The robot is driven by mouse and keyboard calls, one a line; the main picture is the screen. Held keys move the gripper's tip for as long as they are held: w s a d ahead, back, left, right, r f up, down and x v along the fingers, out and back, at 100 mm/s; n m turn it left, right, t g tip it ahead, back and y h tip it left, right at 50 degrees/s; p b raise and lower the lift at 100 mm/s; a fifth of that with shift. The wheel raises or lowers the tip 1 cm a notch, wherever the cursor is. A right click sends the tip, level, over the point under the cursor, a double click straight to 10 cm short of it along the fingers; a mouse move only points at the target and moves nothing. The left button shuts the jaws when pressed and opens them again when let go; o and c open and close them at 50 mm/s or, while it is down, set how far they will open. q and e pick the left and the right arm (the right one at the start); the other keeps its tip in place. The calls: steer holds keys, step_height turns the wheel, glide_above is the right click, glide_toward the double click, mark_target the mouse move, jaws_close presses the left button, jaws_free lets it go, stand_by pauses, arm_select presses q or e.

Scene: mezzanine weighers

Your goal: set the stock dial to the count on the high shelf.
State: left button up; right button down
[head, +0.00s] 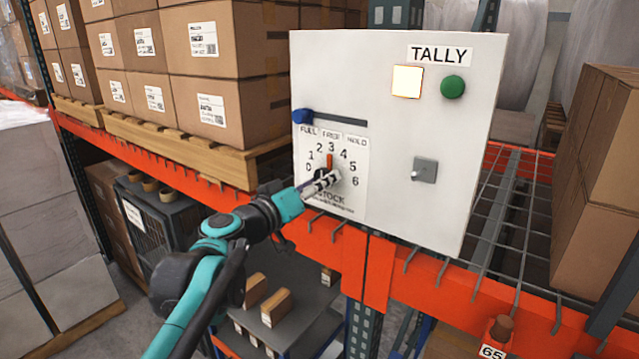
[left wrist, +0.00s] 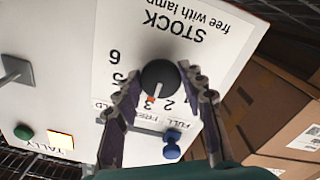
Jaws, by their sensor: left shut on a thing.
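The white TALLY panel (head: 400,135) hangs on the orange rack. Its black stock dial (left wrist: 158,76) shows in the left wrist view, with an orange pointer (head: 330,160) that stands at 3 in the head view. The scale runs from 0 to 6. My left gripper (head: 322,185) is shut on the dial, with its fingers on either side of the knob in the left wrist view (left wrist: 158,90); it hides most of the knob in the head view. A blue slider knob (head: 302,116) sits at the FULL end of its slot. My right gripper is not in view.
A pale lit lamp (head: 407,81), a green button (head: 453,87) and a grey handle (head: 425,170) are on the panel. Stacked cartons (head: 215,60) stand on a pallet at left, another carton (head: 600,150) at right. A wire deck (head: 515,200) and orange beam (head: 450,282) lie below.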

arm_select(q)
steer(key=o, duration=1.1)
steer(key=shift+o, duration=0.2)
steer(key=shift+a, duration=0.1)
steer(key=v, duration=1.2)
steer(key=shift+f, duration=0.1)
